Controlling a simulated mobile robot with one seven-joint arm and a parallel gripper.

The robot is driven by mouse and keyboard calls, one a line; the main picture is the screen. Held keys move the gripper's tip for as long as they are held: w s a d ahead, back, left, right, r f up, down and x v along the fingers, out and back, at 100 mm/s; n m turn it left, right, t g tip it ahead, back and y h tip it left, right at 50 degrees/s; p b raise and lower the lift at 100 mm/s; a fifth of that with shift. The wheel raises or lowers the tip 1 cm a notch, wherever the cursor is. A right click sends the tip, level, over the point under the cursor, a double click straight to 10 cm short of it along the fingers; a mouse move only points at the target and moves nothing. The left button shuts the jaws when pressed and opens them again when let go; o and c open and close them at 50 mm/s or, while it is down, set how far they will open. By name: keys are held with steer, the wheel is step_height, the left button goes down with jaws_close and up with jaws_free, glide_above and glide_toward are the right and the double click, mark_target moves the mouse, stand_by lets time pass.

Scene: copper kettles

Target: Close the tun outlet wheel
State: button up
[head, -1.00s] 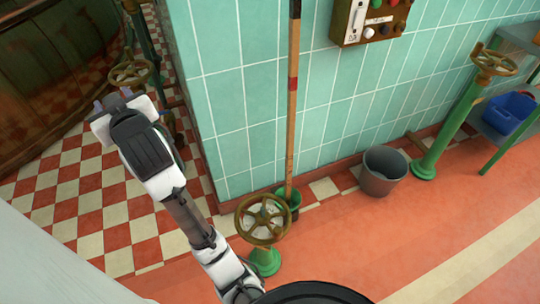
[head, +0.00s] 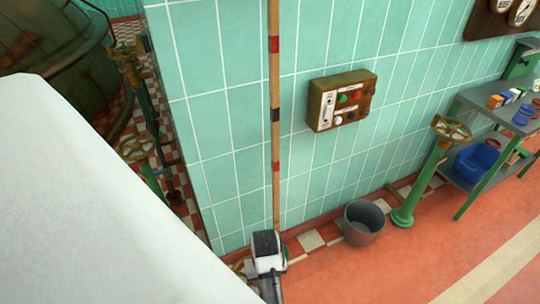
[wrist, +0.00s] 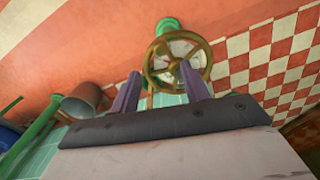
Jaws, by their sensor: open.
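A brass handwheel (wrist: 203,52) on a green floor pedestal (wrist: 168,25) shows in the wrist view, just beyond my fingertips. In the head view only a sliver of this wheel (head: 239,266) shows beside my wrist. My gripper (wrist: 159,74) is open, its two fingers apart, pointing at the wheel; I cannot tell if they touch it. Other brass handwheels stand at the left (head: 138,147) and on a tall green post at the right (head: 452,130). No label shows which is the tun outlet wheel.
A grey bucket (head: 363,224) stands by the tiled wall, below a brown control box (head: 341,100). A shelf (head: 483,180) stands at the right. Red floor (head: 350,275) in front is clear.

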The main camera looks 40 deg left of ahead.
step_height(320, 180, down, 12)
steer(key=shift+f, duration=0.15)
stand_by(0.3)
jaws_close()
